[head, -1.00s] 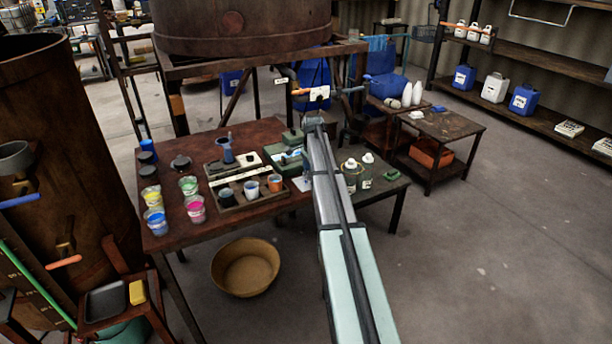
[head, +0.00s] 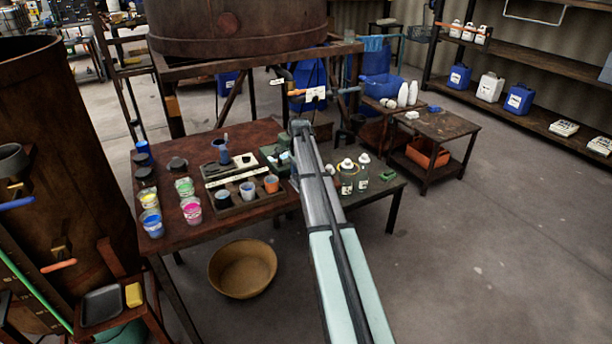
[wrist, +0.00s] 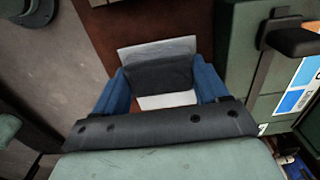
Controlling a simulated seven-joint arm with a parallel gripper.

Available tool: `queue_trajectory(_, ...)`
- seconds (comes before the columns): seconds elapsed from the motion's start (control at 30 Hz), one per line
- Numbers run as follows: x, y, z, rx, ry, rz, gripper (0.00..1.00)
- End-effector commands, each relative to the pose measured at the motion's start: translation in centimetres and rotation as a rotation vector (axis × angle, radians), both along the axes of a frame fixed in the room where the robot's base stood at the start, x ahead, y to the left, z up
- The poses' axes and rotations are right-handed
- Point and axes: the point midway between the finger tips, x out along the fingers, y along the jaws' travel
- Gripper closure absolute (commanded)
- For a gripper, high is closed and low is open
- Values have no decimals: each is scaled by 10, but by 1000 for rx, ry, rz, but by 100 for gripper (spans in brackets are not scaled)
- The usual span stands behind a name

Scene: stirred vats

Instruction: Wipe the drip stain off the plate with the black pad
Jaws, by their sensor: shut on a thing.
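In the wrist view, my gripper (wrist: 161,80) has two blue fingers closed on the sides of a black pad (wrist: 160,74). The pad is between the fingers and covers the middle of a pale plate (wrist: 158,47). White parts of the plate show beyond the pad and on its near side. I cannot tell whether pad and plate touch. No stain shows on the visible parts; the area under the pad is hidden. In the head view my arm hides the gripper and pad.
A green case (wrist: 237,50) stands close right of my gripper in the wrist view. In the head view, open paint pots (head: 192,210) and a dark tray with cups (head: 225,205) stand on the brown table (head: 215,235). Bottles (head: 347,178) stand right of my arm.

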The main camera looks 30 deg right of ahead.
Motion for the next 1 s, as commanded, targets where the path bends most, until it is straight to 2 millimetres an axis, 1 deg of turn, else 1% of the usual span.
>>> queue_trajectory(0.03, -1, 6, 0, 1, 0, 2, 55)
queue_trajectory(0.17, -1, 18, 0, 1, 0, 2, 55)
queue_trajectory(0.23, 0, 17, 4, 0, -1, 1, 55)
queue_trajectory(0.3, 1, 16, 23, 0, -3, 1, 55)
queue_trajectory(0.37, 0, 16, 26, 0, -1, 1, 55)
queue_trajectory(0.9, 0, 16, 74, 0, 0, 1, 55)
queue_trajectory(1.0, 0, 16, 79, 0, 0, 1, 55)
